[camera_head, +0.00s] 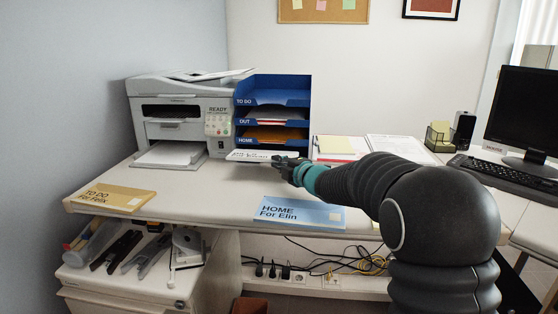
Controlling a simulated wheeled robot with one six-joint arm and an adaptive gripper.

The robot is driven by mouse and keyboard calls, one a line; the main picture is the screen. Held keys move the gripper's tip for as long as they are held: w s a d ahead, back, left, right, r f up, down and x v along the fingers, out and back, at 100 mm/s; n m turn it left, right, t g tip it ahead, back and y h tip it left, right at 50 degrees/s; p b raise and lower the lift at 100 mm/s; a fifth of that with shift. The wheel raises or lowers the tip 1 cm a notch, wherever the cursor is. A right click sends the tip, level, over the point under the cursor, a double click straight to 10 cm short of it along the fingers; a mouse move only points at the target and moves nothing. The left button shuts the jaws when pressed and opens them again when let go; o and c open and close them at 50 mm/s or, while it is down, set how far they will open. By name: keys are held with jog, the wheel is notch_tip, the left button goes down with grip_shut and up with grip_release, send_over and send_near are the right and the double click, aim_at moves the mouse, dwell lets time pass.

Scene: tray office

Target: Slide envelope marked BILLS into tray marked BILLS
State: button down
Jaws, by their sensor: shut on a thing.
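My gripper (280,162) is shut on the near right edge of a white envelope (250,155). The envelope lies roughly level at the foot of the blue tray stack (306,100), in front of its lowest part. Dark writing on the envelope is too small and slanted to read. The stack's visible labels read TO DO, OUT and HOME from top to bottom. No label marked BILLS can be read; the envelope and gripper cover the front below the HOME tray (246,140). I cannot tell how far the envelope reaches inside.
A printer (180,115) stands close left of the stack. A tan envelope (113,197) marked TO DO and a blue envelope (300,215) marked HOME lie near the desk's front edge. Papers (340,146) lie right of the stack. The desk between is clear.

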jog(key=shift+w+d+f, duration=0.1)
jog(key=shift+w+f, duration=0.4)
jog(key=shift+f, duration=0.35)
jog(key=shift+w+d+f+p, duration=0.1)
jog(key=shift+w+f+p, duration=0.15)
jog(key=shift+w, duration=1.4)
jog(key=shift+w+f+p, duration=0.1)
jog(key=shift+w+p, duration=0.2)
jog(key=shift+w, duration=1.35)
jog(key=shift+w+d+f+p, duration=0.1)
jog(key=shift+w+f+p, duration=0.15)
jog(key=shift+w, duration=1.4)
jog(key=c, duration=1.2)
grip_release()
jog(key=shift+a, duration=0.1)
jog(key=shift+s, duration=0.1)
jog(key=v, duration=1.2)
